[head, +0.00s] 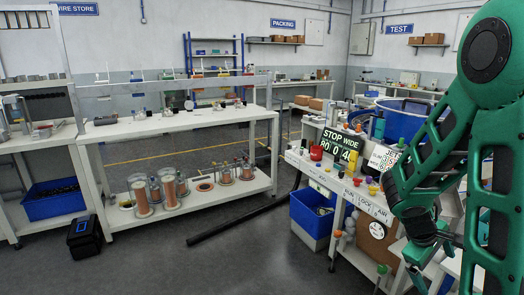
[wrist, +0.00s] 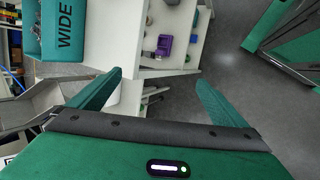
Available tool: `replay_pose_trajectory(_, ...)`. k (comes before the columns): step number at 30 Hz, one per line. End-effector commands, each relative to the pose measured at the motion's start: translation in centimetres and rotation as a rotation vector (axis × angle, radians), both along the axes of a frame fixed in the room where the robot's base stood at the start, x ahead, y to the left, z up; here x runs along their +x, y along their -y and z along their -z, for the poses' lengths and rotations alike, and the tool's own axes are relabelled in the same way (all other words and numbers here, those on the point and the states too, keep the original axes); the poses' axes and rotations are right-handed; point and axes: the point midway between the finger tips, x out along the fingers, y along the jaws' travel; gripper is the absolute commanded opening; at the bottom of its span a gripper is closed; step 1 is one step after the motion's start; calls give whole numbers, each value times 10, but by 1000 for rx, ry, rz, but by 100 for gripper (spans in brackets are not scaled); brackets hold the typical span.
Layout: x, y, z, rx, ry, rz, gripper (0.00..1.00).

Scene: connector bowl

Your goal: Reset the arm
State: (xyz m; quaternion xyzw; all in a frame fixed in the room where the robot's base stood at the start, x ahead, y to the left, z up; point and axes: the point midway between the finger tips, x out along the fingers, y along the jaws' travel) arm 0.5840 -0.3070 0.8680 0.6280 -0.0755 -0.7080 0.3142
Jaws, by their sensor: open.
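My gripper (wrist: 159,78) shows in the wrist view with its two green fingers spread apart and nothing between them. Past the fingers are the edge of a white bench (wrist: 118,35) and grey floor. In the head view my green arm fills the right side, bent and hanging down in front of the right-hand bench. The arm hides part of that bench, and I cannot make out the fingers clearly there.
A purple part (wrist: 165,45) lies near the wrist. Grey floor (head: 240,255) is open at center.

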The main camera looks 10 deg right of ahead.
Motion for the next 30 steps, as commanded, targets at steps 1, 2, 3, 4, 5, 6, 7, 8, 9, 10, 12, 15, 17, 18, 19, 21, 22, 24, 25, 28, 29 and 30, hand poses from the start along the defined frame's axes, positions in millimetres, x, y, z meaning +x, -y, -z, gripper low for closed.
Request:
replay_pose_trajectory(1, -10, -5, -9, 38, 38, 64, 97)
replay_pose_trajectory(2, -17, -8, -13, 62, 56, 105, 97)
replay_pose_trajectory(3, -25, -14, -18, 95, 79, 159, 97)
replay_pose_trajectory(4, -31, -18, -23, 117, 95, 199, 97)
replay_pose_trajectory(5, -37, -22, -27, 142, 111, 236, 97)
replay_pose_trajectory(6, -46, -29, -32, 172, 130, 288, 97)
replay_pose_trajectory(7, -52, -34, -36, 196, 145, 324, 97)
replay_pose_trajectory(8, -58, -38, -40, 218, 158, 361, 97)
replay_pose_trajectory(9, -66, -46, -46, 248, 174, 408, 97)
replay_pose_trajectory(10, -72, -51, -50, 270, 185, 443, 97)
replay_pose_trajectory(12, -87, -63, -60, 319, 209, 522, 97)
replay_pose_trajectory(15, -108, -83, -74, 386, 236, 630, 97)
replay_pose_trajectory(17, -120, -94, -81, 422, 248, 689, 97)
replay_pose_trajectory(18, -128, -101, -86, 443, 254, 726, 97)
replay_pose_trajectory(19, -134, -105, -89, 457, 258, 751, 97)
replay_pose_trajectory(21, -145, -116, -96, 485, 263, 801, 97)
replay_pose_trajectory(22, -149, -120, -98, 495, 262, 818, 97)
replay_pose_trajectory(24, -157, -126, -102, 513, 264, 852, 97)
replay_pose_trajectory(25, -160, -128, -103, 518, 265, 861, 97)
replay_pose_trajectory(28, -165, -133, -105, 529, 263, 884, 97)
replay_pose_trajectory(29, -166, -134, -106, 530, 264, 886, 97)
replay_pose_trajectory(30, -166, -134, -106, 531, 264, 889, 97)
